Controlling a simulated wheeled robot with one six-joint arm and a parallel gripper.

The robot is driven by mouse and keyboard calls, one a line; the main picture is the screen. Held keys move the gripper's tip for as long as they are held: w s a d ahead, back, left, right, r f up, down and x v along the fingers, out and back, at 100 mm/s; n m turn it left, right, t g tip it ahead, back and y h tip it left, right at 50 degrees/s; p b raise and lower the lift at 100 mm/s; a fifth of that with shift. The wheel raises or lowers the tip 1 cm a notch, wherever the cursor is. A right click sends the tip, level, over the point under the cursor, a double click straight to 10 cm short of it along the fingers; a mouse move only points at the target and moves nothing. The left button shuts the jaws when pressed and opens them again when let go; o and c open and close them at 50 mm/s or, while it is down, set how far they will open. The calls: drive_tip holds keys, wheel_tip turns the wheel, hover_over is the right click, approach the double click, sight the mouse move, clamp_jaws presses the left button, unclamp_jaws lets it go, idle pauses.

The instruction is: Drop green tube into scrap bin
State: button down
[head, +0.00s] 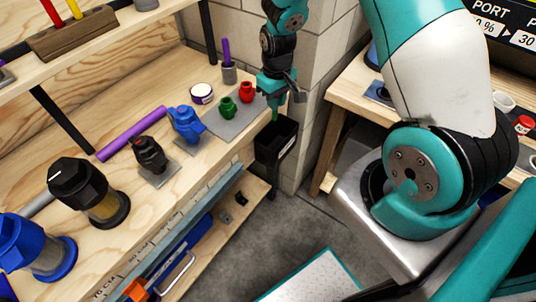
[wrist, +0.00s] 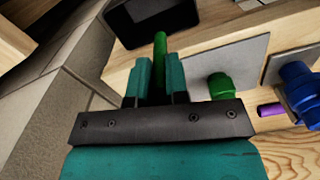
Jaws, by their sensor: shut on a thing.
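My gripper (head: 273,97) is shut on a green tube (head: 275,114). The tube points down between the fingers, and its lower end sits above or near the rim of the black scrap bin (head: 277,143) at the bench's right end. In the wrist view the tube (wrist: 159,46) sticks out past the fingertips (wrist: 159,72). The dark bin (wrist: 152,18) shows there at the top, beyond the bench edge. I cannot tell whether the tube's tip is over the opening.
A grey plate (head: 236,117) with green (head: 227,106) and red (head: 246,92) fittings lies left of my gripper. A blue fitting (head: 185,122), a dark fitting (head: 150,155) and a purple tube (head: 131,134) are farther left. A block wall (head: 320,60) stands close behind the bin.

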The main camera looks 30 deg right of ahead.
wheel_tip(320, 180, down, 11)
drive_tip(key=d+n+b, duration=0.1)
drive_tip(key=d+b, duration=0.2)
drive_tip(key=b, duration=0.4)
drive_tip(key=shift+b, duration=0.35)
drive_tip(key=shift+s, duration=0.1)
drive_tip(key=c, duration=1)
unclamp_jaws()
drive_tip(key=shift+c, duration=0.2)
wheel_tip(320, 180, up, 18)
drive_tip(key=shift+f+p, duration=0.25)
drive_tip(key=shift+p, duration=0.1)
